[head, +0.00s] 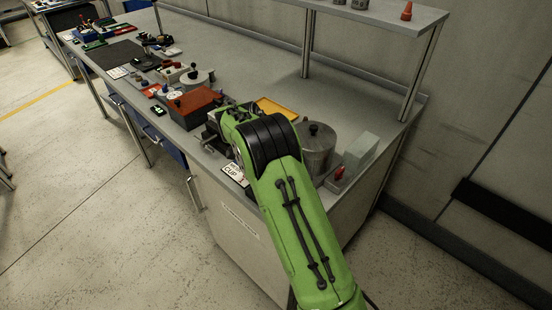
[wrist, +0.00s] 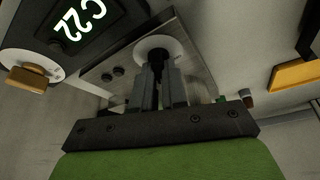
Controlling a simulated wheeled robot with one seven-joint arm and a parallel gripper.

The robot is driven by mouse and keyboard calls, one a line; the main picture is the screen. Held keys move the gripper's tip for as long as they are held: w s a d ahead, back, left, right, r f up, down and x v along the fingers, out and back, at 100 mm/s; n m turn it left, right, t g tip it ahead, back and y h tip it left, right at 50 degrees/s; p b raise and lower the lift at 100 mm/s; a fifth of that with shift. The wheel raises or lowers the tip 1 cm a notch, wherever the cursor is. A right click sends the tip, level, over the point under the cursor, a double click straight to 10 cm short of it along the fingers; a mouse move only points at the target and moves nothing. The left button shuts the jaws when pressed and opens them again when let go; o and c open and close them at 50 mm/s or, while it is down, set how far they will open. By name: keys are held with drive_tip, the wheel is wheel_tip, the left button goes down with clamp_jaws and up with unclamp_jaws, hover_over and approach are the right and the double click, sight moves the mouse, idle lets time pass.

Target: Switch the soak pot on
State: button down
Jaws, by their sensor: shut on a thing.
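The wrist view shows my gripper (wrist: 160,85) with its two fingers close together on a narrow black lever (wrist: 157,62). The lever stands on a round white disc (wrist: 160,45) on a grey metal plate (wrist: 200,60). Most of the lever is hidden between the fingers. In the head view a lidded metal pot (head: 317,152) with a black knob stands to the right of my arm; I cannot tell whether it is the soak pot. My arm hides the gripper and the lever there.
A dark panel (wrist: 110,30) with lit characters reading about "C 22" and a tan knob (wrist: 28,78) are left of the plate. A yellow tray (head: 275,108) lies behind my arm. A red-brown box (head: 195,105) stands left, and a red-handled item (head: 340,175) right of the pot.

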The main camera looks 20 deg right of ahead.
drive_tip(key=shift+w+m+g+y+p, duration=0.15)
drive_tip(key=shift+m+g+p, duration=0.25)
drive_tip(key=shift+m+p, duration=0.55)
drive_tip(key=shift+m+g+y+p, duration=0.15)
drive_tip(key=shift+m+g+p, duration=0.35)
drive_tip(key=shift+m, duration=0.75)
drive_tip(key=c, duration=1.2)
unclamp_jaws()
drive_tip(key=shift+o, duration=0.2)
drive_tip(key=shift+r, duration=0.1)
drive_tip(key=p+v, duration=0.6)
drive_tip(key=v, duration=0.9)
drive_tip(key=shift+a+r, duration=0.2)
drive_tip(key=shift+r, duration=0.05)
